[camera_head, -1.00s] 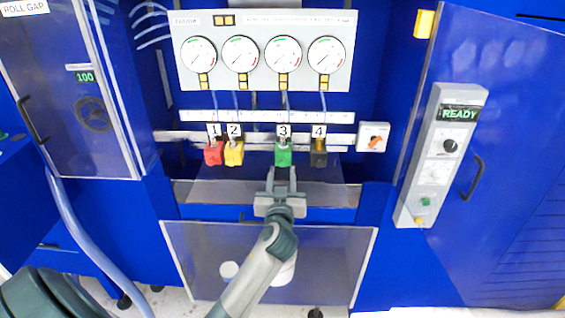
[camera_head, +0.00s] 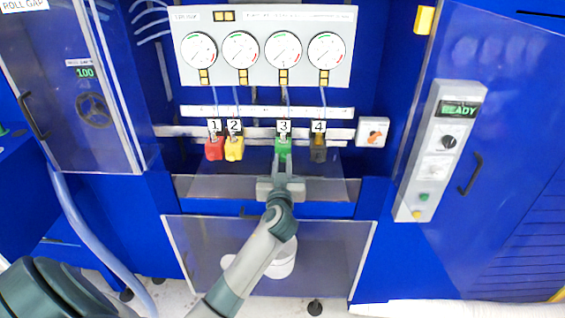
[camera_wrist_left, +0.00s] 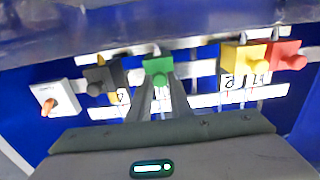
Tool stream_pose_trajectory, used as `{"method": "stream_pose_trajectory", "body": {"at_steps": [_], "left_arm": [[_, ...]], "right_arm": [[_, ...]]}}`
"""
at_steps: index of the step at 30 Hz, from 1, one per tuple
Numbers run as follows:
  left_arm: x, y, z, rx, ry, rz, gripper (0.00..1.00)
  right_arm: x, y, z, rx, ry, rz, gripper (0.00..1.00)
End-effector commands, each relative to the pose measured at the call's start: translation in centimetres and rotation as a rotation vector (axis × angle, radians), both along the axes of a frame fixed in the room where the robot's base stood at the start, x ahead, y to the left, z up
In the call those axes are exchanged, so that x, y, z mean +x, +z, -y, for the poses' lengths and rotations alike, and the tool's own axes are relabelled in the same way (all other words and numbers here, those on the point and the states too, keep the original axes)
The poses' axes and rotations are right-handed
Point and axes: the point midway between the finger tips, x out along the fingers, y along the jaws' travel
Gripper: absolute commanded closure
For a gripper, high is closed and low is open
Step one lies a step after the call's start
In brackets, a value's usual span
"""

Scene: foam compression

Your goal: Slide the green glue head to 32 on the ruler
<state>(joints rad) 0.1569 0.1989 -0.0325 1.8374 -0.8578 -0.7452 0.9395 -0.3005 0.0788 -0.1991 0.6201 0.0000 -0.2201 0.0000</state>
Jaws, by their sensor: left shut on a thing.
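The green glue head (camera_head: 283,147), labelled 3, hangs on the rail below the white ruler strip (camera_head: 262,110). My left gripper (camera_head: 283,158) reaches up from below and its fingers are shut on the green head. In the left wrist view the green head (camera_wrist_left: 158,68) sits between the two dark fingertips (camera_wrist_left: 158,84). The ruler's numbers are too small to read. My right gripper is not in view.
The red head (camera_head: 214,149) and yellow head (camera_head: 234,149) hang to the left, close together. The dark head (camera_head: 318,150) hangs close to the right. A white box with an orange knob (camera_head: 373,133) stands farther right. Four gauges sit on a panel (camera_head: 262,20) above.

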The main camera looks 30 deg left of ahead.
Motion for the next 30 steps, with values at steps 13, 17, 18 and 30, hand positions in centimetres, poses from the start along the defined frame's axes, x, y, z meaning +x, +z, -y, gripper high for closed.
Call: {"method": "stream_pose_trajectory", "body": {"at_steps": [13,17,18,30], "left_arm": [[1.3,0.0,2.2,0.0,-0.001,0.002,1.0],[1.3,0.1,2.2,0.001,-0.001,0.001,1.0],[1.3,0.1,2.2,0.001,-0.001,0.001,1.0],[1.3,0.0,2.1,0.001,0.0,0.001,0.64]], "right_arm": [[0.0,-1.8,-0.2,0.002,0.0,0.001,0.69],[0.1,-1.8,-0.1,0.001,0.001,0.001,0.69],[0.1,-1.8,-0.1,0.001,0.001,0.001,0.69],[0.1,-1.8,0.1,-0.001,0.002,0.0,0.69]]}}
